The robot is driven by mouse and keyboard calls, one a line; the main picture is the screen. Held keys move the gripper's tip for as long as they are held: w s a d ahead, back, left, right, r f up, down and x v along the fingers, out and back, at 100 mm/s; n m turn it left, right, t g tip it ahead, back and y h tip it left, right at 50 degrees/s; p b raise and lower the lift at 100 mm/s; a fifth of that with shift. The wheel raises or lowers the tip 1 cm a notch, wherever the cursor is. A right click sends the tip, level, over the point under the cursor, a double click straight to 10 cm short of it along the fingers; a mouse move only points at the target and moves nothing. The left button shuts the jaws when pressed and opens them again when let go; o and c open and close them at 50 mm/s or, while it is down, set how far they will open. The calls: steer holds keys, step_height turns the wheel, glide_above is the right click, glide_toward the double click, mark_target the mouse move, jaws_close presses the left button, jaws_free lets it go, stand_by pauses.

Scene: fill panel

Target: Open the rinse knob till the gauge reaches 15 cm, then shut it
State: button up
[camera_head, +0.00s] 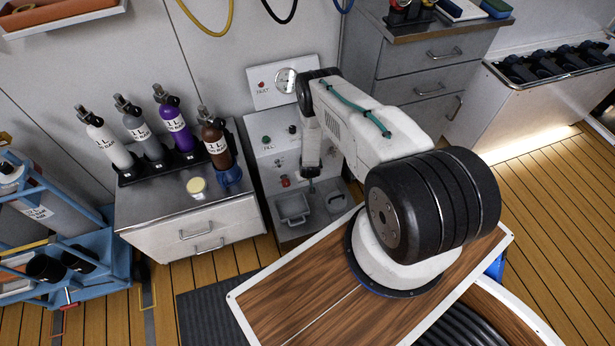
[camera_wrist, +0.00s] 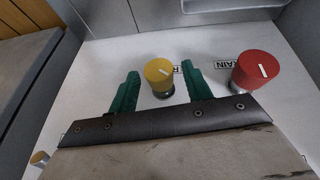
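The fingers are open, with a gap on each side of the knob. Its label is mostly covered; only a letter or so shows. A red knob (camera_wrist: 255,70) with a label ending in "RAIN" stands to the right, outside the fingers. In the head view the round white gauge (camera_head: 286,80) is on the upright back board; its reading is too small to tell. My arm hides the yellow knob there.
A drawer cabinet (camera_head: 425,80) stands close on the right.

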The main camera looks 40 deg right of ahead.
steer(key=c, duration=0.8)
steer(key=shift+a+h, duration=0.1)
steer(key=shift+h, duration=0.3)
steer(key=shift+w+a+n+g+h, duration=0.15)
steer(key=shift+n+g+h, duration=0.2)
steer(key=shift+h, duration=0.55)
steer(key=shift+a+f+n+g+h, duration=0.15)
steer(key=shift+n+g+h, duration=0.15)
steer(key=shift+h, duration=0.9)
steer(key=o, duration=1)
